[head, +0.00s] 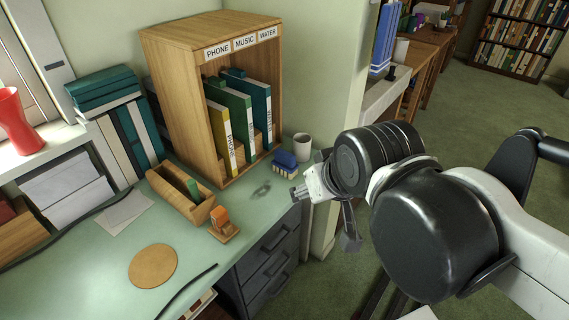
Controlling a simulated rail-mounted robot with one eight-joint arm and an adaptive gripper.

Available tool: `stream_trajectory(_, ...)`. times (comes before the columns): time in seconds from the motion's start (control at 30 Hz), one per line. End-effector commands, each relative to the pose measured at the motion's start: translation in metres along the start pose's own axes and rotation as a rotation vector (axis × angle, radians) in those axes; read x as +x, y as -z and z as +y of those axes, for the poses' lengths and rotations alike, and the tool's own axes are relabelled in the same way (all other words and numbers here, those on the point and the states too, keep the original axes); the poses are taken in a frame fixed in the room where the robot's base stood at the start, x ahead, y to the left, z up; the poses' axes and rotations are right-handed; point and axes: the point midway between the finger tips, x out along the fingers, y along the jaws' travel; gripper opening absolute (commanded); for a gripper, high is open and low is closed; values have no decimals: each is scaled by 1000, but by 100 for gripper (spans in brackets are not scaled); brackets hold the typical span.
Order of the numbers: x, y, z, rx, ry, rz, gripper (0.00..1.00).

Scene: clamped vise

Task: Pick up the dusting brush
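The dusting brush appears to be the small blue-topped block with pale bristles (285,162), standing on the green desk just right of the wooden shelf box and in front of the white cup. My gripper (297,192) is at the end of the arm reaching in from the right. It is near the desk's right edge, a little below and right of the brush in the picture, and looks apart from it. My wrist hides part of the gripper, so the opening of its fingers is unclear.
The wooden shelf box (188,125) with binders stands behind the brush. A white cup (302,145) is close by. A wooden tray (178,193), an orange item (222,222) and a round cork mat (153,266) lie left.

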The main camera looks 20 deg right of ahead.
Motion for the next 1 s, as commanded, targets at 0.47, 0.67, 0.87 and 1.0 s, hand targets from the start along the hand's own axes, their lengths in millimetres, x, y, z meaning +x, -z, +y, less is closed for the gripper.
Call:
stream_trajectory(0.47,0,0,0,0,0,0,73)
stream_trajectory(0.67,0,0,0,0,0,0,92)
stream_trajectory(0.87,0,0,0,1,0,-1,92)
stream_trajectory(1.0,0,12,0,20,0,-15,92)
